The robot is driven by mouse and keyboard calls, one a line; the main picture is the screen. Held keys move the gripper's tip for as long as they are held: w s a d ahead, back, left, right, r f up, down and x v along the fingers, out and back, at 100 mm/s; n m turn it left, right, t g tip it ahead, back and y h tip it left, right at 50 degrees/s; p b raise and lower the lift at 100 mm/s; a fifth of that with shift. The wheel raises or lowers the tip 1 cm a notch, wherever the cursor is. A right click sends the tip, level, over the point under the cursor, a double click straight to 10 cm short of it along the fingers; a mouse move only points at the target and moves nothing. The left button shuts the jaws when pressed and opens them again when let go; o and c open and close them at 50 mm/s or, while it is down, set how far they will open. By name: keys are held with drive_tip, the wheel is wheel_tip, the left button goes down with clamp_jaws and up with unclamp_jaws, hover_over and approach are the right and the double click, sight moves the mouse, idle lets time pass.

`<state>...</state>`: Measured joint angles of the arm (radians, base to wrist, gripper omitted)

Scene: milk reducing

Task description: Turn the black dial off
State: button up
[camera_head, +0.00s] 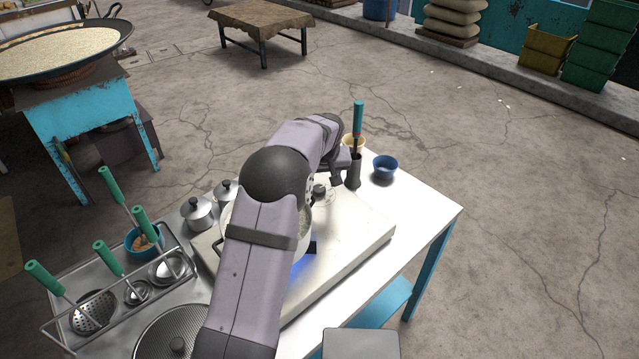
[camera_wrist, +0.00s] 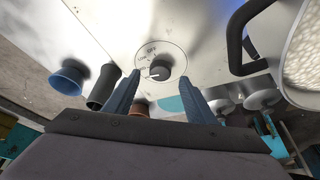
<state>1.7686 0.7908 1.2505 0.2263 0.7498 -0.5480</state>
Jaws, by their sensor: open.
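The black dial (camera_wrist: 161,69) sits on the pale stove top, inside a printed ring with small lettering at its upper left. A white mark on the dial appears to point left, away from that lettering. It also shows in the head view (camera_head: 321,193), partly behind my arm. My gripper (camera_wrist: 160,78) is open, with one blue-grey finger on each side of the dial in the wrist view. I cannot tell whether the fingers touch it. In the head view my gripper (camera_head: 338,177) is just above the stove's far side. A blue glow shows under the pot.
A pot of milk (camera_wrist: 301,58) with a black handle (camera_wrist: 238,45) is at the right in the wrist view. A dark cylindrical holder (camera_head: 354,172) and a blue bowl (camera_head: 385,166) stand beside the stove. Lidded pots (camera_head: 198,211) and a utensil rack are left of my arm.

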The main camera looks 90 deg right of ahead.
sight(319, 188)
drive_tip(key=shift+p+x, duration=0.35)
drive_tip(key=shift+x, duration=1.15)
drive_tip(key=shift+c, duration=0.3)
drive_tip(key=c, duration=1)
drive_tip(key=shift+o, duration=0.2)
